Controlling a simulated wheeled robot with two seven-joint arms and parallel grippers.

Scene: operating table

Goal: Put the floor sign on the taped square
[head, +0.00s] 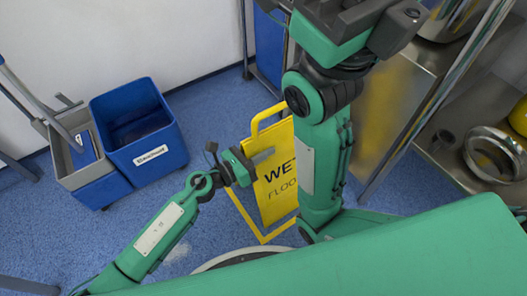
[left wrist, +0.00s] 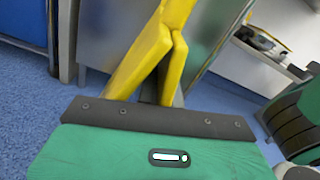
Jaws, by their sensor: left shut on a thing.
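The yellow floor sign (head: 273,190), with black "WET FLOOR" lettering and a handle loop on top, is upright in the head view. My arm hides its right part. My left gripper (head: 262,157) is shut on its upper left edge. In the left wrist view the yellow leaves of the sign (left wrist: 160,50) rise beyond the gripper body, which hides the fingers. A thin yellow outline, apparently the taped square (head: 250,224), shows a corner around the sign's foot. I cannot tell whether the sign touches the floor.
A steel shelf unit with metal pans (head: 493,153) is at the right. A blue cabinet (head: 268,45) is behind. Blue floor is open between the cart and the sign.

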